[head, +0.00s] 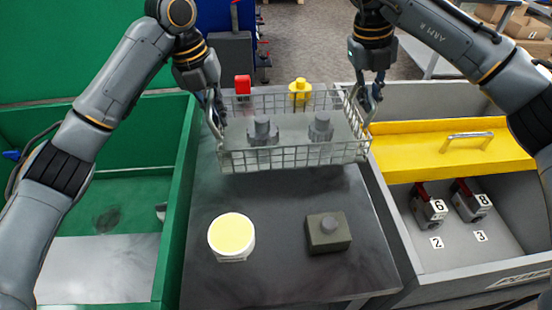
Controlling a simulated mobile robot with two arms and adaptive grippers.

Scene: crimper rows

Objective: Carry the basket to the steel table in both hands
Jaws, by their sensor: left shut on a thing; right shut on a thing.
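The wire basket (295,155) is in the middle of the head view, over a dark grey metal-topped table (285,195). Two grey knobbed parts, a left one (263,133) and a right one (321,128), stand upright in it. My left gripper (217,112) is shut on the handle at the basket's left end. My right gripper (366,102) is shut on the handle at its right end. The basket looks about level. I cannot tell whether its bottom touches the table top.
A round yellow-topped tub (232,235) and a dark block with a knob (328,232) stand at the table's front. A red piece (243,85) and a yellow piece (300,90) show behind the basket. A green-walled bin (178,190) is left; a grey bin with a yellow cover (440,148) is right.

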